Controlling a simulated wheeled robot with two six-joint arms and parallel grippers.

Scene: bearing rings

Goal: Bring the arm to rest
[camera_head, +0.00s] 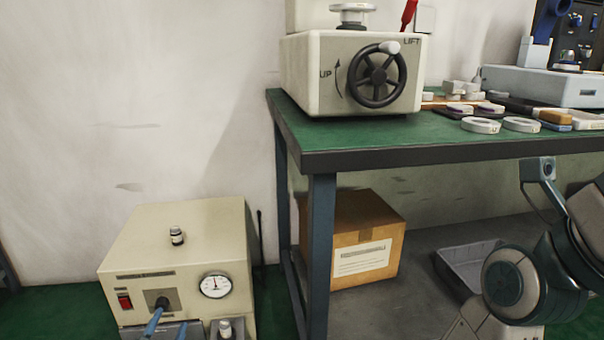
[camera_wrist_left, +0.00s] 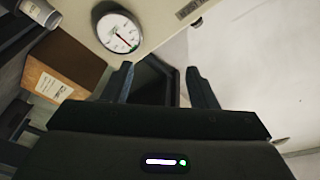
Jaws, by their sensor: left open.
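My left gripper (camera_head: 172,316) shows at the bottom edge of the head view, in front of the lower front of a beige machine (camera_head: 178,235). Most of its arm is out of the frame. In the left wrist view the two dark fingers of this gripper (camera_wrist_left: 160,75) stand wide apart with nothing between them. A dark frame-like part lies behind them. The machine's round dial gauge (camera_wrist_left: 118,33) shows at the upper left there, turned. My right gripper cannot be made out.
A green-topped table (camera_head: 345,138) holds a handwheel machine (camera_head: 310,70) and several pale rings (camera_head: 481,125). A cardboard box (camera_head: 365,235) and a grey tray (camera_head: 462,262) lie below it. A folded arm link of mine shows at the lower right. Bare wall fills the left.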

